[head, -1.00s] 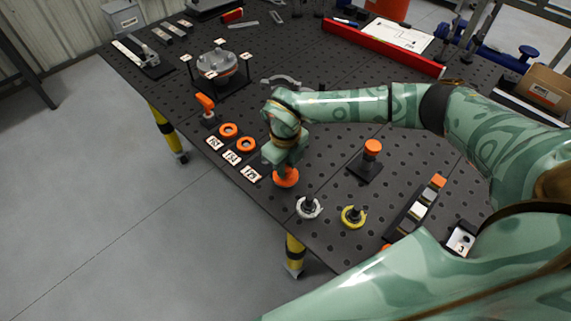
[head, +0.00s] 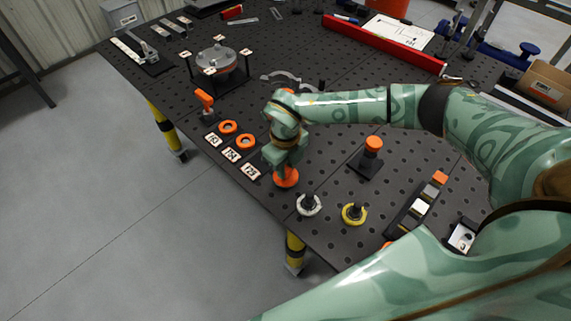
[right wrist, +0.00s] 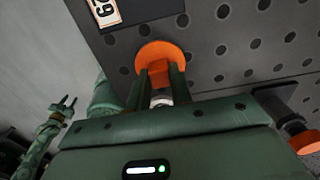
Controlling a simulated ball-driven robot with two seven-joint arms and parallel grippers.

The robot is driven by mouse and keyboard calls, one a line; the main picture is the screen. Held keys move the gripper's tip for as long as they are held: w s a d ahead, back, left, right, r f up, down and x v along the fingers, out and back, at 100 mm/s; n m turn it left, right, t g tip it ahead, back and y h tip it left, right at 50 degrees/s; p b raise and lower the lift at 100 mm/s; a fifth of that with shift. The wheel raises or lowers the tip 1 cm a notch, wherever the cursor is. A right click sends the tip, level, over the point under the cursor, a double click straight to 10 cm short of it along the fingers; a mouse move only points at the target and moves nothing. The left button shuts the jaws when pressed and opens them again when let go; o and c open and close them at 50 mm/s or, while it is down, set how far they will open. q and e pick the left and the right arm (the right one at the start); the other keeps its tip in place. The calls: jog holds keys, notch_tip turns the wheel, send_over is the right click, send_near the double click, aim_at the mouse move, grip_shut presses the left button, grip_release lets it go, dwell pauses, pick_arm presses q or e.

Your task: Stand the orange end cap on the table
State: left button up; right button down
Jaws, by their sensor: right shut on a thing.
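The orange end cap (head: 286,178) is at the near edge of the dark perforated table (head: 330,228). In the right wrist view it shows as an orange disc with a raised block (right wrist: 163,52), with the block between my fingers. My right gripper (head: 285,168) points down and is shut on it; its fingers also show in the right wrist view (right wrist: 162,73). I cannot tell whether the cap's disc touches the table. My left gripper (right wrist: 68,103) shows only in the right wrist view, at the far left, with its small fingertips apart.
Two orange rings (head: 228,127) (head: 246,141) and several number tiles (head: 250,171) lie left of the gripper. A white ring (head: 308,206), a yellow ring (head: 354,214) and an orange-topped post (head: 373,146) stand to the right. The table edge is close by.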

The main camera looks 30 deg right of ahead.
jog(key=shift+f+b, duration=0.3)
jog(key=shift+f, duration=0.35)
jog(key=c, duration=0.9)
grip_release()
jog(key=shift+r, duration=0.15)
notch_tip(320, 180, up, 7)
jog(key=p, duration=0.7)
jog(key=shift+s+a, duration=0.1)
